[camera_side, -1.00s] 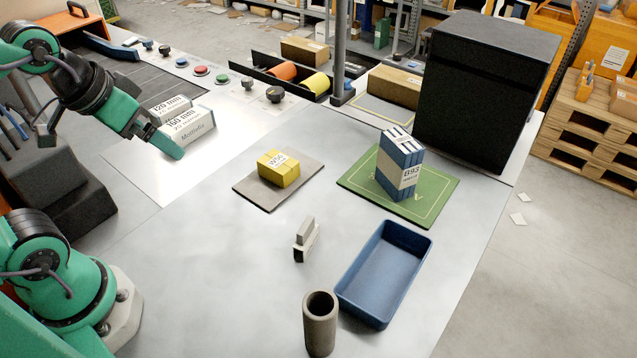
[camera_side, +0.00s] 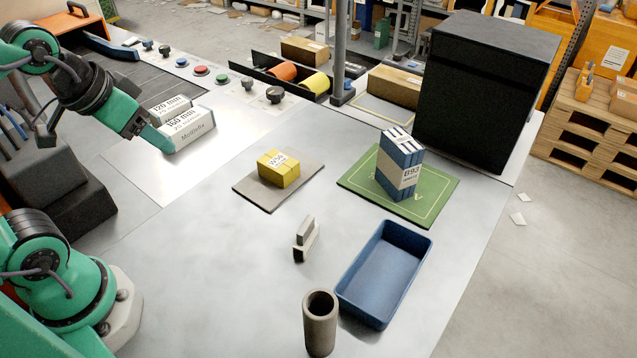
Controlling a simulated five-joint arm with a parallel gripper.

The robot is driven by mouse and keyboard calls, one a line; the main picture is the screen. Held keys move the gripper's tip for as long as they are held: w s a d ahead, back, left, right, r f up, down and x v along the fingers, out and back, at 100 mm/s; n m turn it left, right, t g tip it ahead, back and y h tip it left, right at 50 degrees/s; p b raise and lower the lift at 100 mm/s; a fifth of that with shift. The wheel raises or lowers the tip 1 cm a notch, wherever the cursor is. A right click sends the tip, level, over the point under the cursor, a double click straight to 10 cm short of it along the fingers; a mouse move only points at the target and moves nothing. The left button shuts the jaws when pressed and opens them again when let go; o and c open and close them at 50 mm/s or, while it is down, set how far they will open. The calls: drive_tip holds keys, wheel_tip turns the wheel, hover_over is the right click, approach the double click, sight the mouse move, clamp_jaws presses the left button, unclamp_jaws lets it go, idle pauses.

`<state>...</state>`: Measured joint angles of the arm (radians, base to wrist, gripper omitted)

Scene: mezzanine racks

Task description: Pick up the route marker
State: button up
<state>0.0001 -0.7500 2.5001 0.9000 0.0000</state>
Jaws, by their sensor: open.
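No thing in view is plainly named as the route marker. A small grey and white piece (camera_side: 306,240) with a dark end stands alone on the grey table, and I cannot tell for sure whether it is the marker. A yellow block (camera_side: 278,169) labelled W50 sits on a grey mat (camera_side: 250,195). A blue block (camera_side: 400,165) labelled B93 stands upright on a green mat (camera_side: 436,203). My gripper (camera_side: 162,142) is open and empty at the upper left, in front of the white boxes and well apart from these pieces. Its far finger is hard to see.
An empty blue tray (camera_side: 345,292) and an upright grey-brown tube (camera_side: 319,325) stand at the front. White boxes (camera_side: 190,130) lie beside my gripper. A post (camera_side: 340,45) and a large black box (camera_side: 485,90) stand at the back. The table's middle left is clear.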

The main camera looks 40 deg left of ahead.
drive_tip(key=shift+w, duration=0.1)
drive_tip(key=shift+c, duration=0.3)
drive_tip(key=n+g, duration=0.2)
drive_tip(key=g, duration=0.3)
hover_over(305, 225)
drive_tip(key=f, duration=1.4)
drive_tip(key=shift+a+f, duration=0.25)
drive_tip(key=shift+f, duration=0.1)
drive_tip(key=shift+d+f+n+g, duration=0.3)
drive_tip(key=shift+f, duration=1.35)
drive_tip(key=shift+f, duration=0.1)
